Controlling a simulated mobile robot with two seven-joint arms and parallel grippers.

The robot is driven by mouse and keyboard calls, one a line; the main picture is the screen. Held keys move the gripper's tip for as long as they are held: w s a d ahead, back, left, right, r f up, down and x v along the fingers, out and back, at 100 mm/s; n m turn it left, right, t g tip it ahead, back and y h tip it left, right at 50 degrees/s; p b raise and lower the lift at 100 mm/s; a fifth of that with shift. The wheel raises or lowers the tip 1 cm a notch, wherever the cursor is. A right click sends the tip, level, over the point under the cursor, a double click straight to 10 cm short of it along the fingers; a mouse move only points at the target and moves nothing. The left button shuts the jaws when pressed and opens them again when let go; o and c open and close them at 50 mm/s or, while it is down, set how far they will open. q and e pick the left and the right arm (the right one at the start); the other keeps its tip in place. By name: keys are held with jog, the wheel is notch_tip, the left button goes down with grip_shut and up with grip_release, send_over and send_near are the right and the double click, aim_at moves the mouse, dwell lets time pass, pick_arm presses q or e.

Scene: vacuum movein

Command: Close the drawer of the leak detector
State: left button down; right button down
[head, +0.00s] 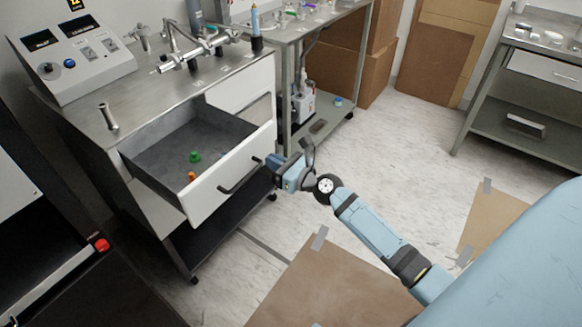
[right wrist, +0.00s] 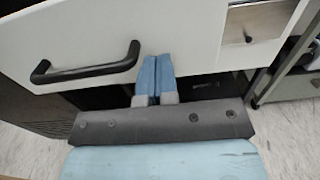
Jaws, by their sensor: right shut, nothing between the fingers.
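The leak detector is a cabinet with a metal top (head: 165,95) and a sloped control panel (head: 75,55). Its drawer (head: 225,185) is pulled out, with a white front and a grey inside. A green item (head: 195,156) and an orange item (head: 191,176) lie in it. The drawer's black handle (head: 240,177) also shows in the right wrist view (right wrist: 88,70). My right gripper (head: 272,172) is shut and empty at the drawer front, right of the handle. In the right wrist view its blue fingertips (right wrist: 156,75) are together near the front's lower edge; I cannot tell whether they touch. My left gripper is not in view.
A metal workbench (head: 300,30) stands behind, with cardboard boxes (head: 340,65) beside it. Another metal table (head: 525,95) is at the right. Brown sheets (head: 320,285) are taped to the floor. The floor (head: 400,135) between cabinet and right table is open.

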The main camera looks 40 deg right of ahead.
aim_at(259, 154)
jog(key=shift+x, duration=0.95)
jog(key=shift+w+a, duration=0.1)
jog(key=shift+w, duration=0.2)
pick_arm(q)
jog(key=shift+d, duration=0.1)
pick_arm(e)
jog(key=shift+w+a, duration=0.15)
jog(key=shift+w, duration=0.3)
jog(key=b+x, duration=0.1)
jog(key=x, duration=1.5)
jog(key=shift+f, duration=0.15)
jog(key=b+x, duration=0.3)
jog(key=x, duration=0.5)
jog(key=shift+w+b, duration=0.15)
jog(key=shift+b, duration=0.15)
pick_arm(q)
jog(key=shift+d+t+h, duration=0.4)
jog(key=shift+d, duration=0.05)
pick_arm(e)
jog(key=shift+r, duration=0.35)
